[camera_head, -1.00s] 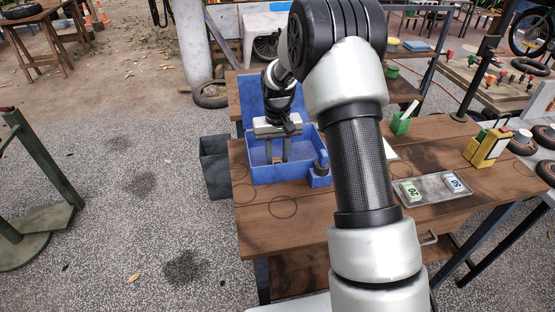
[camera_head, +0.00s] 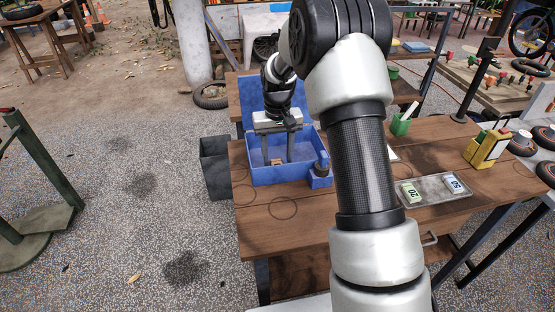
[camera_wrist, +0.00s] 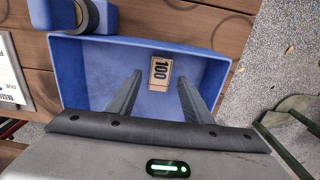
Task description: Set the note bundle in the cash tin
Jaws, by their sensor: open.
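The cash tin (camera_head: 250,168) is a blue open box on the wooden table, with its blue lid raised behind it. It also shows in the wrist view (camera_wrist: 75,72). A tan note bundle marked 100 (camera_wrist: 160,72) lies inside the tin, on its floor. In the head view the bundle (camera_head: 277,162) is a small brown patch between the fingers. My gripper (camera_head: 278,160) reaches down into the tin with its jaws open. In the wrist view its fingertips (camera_wrist: 160,74) stand apart on either side of the bundle, with gaps visible.
A metal tray (camera_head: 432,196) at the right holds a green bundle marked 20 (camera_head: 411,193) and a blue-white one marked 50 (camera_head: 453,184). A blue holder with a dark roll (camera_head: 321,170) adjoins the tin. A yellow box (camera_head: 487,147) stands far right. The table front is clear.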

